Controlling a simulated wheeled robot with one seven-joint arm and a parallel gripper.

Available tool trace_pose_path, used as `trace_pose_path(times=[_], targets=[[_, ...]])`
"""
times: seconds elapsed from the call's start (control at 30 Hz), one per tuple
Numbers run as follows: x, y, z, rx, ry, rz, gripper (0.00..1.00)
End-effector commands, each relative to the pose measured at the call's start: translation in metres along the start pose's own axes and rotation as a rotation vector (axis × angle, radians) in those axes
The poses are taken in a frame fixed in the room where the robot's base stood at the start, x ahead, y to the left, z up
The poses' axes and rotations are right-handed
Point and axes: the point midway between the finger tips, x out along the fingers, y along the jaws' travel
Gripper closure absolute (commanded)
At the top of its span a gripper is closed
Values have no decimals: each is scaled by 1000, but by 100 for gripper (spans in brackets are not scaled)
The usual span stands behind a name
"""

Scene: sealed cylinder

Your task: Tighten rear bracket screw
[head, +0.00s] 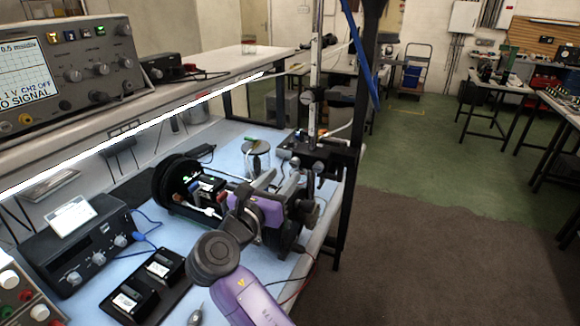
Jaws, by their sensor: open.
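A black open-ended cylinder housing (163,180) lies on the blue bench mat, with electronics (208,190) and a small green light beside its ring. The rear bracket and its screw cannot be made out at this size. My purple arm reaches in from the bottom edge. My gripper (278,186) is just right of the electronics, partly hidden by my wrist. Its jaws are open, and I see nothing held between them. Whether it touches anything cannot be told.
A metal tin (256,158) with a green-topped item stands behind. A stand with a vertical post (314,90) rises at the bench's right edge. A black meter box (85,245) and black modules (150,285) sit left. An overhead shelf (215,68) crosses above.

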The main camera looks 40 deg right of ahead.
Motion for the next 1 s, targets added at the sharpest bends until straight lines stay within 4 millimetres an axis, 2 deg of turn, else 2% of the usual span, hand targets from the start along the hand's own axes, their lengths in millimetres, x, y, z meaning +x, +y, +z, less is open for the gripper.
trace_pose_path(times=[0.1, 0.3, 0.67, 0.73, 0.9, 1.0], targets=[[21, -1, 2, 0, 1, -2, 56], [43, 0, 1, 0, 0, 0, 56], [50, 0, 0, 3, 0, 2, 56], [50, 0, 0, 3, 0, 2, 64], [50, 0, 0, 2, 0, 2, 97], [50, 0, 0, 2, 0, 2, 100]])
